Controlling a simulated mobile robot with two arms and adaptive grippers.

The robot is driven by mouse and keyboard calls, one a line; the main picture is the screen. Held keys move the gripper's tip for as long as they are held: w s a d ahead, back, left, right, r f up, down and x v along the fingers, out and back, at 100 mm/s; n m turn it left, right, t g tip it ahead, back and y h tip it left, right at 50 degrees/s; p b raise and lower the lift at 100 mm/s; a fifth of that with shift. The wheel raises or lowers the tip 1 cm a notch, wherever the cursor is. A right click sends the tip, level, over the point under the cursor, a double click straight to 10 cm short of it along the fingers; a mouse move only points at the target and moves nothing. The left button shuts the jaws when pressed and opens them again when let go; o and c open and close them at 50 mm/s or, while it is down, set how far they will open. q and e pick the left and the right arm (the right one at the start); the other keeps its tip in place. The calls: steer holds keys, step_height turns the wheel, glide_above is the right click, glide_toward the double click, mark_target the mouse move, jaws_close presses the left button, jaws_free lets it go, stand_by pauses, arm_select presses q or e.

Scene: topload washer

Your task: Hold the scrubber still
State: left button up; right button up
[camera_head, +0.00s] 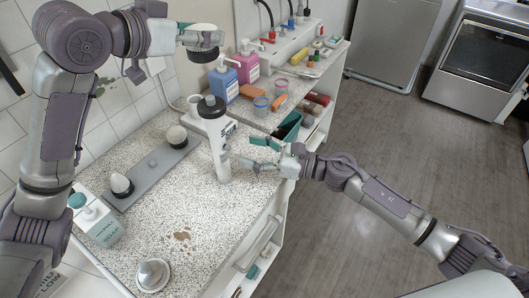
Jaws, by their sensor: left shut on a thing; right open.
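The scrubber (219,150) stands upright on the speckled counter, white with a black top. My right gripper (259,153) is open just to its right, fingers pointing at its body. I see no grip on it; contact is unclear. My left gripper (184,36) is shut on a round scrubber head (204,53), pale above and dark below, holding it in the air above and behind the scrubber. Two similar round heads, one at the front (121,184) and one at the back (177,135), sit on a grey tray (146,178).
A white pump bottle (98,222) and a grey cone-shaped thing (152,274) stand on the near counter, by a brown stain (182,236). Blue (223,82) and magenta (246,62) pump bottles stand behind. A side shelf (290,90) holds cups and sponges. Floor at right is clear.

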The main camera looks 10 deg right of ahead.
mark_target(225, 145)
steer(key=x, duration=0.8)
steer(key=shift+w+a, duration=0.25)
steer(key=shift+a, duration=0.05)
jaws_close()
stand_by(0.6)
